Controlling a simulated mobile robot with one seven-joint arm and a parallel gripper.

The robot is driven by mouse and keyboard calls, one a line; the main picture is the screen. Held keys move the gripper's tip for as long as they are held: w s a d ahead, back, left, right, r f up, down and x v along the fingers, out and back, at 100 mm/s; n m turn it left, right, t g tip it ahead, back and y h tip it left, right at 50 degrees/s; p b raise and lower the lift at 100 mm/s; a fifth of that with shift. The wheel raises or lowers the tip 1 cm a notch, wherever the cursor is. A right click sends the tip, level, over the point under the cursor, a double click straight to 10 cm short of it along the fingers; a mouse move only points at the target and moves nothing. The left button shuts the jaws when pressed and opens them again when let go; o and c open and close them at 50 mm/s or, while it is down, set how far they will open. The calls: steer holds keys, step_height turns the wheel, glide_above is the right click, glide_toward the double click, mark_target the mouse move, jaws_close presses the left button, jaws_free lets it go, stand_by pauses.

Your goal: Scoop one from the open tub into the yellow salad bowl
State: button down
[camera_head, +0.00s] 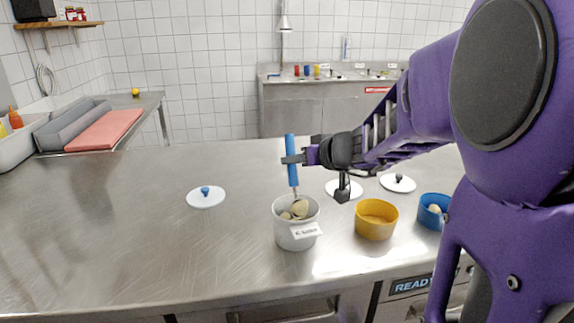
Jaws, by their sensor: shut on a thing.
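An open white tub (281,234) with a paper label stands on the steel counter, with pale round pieces inside. My gripper (293,160) is above the tub, shut on the blue handle of a scoop (291,148). The scoop is nearly upright, and its lower end reaches down into the tub. Whether a piece sits in the scoop I cannot tell. The yellow salad bowl (375,228) stands to the right of the tub, apart from it, and no piece shows inside.
A blue bowl (430,216) with pale pieces stands right of the yellow bowl, partly behind my arm. White lids with knobs lie at the left (206,200) and back right (398,184), and another lies behind the gripper (333,187). The counter's left side is clear.

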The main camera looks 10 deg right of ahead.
steer(key=shift+r+p, duration=1.75)
steer(key=shift+r, duration=2.3)
steer(key=shift+d, duration=0.1)
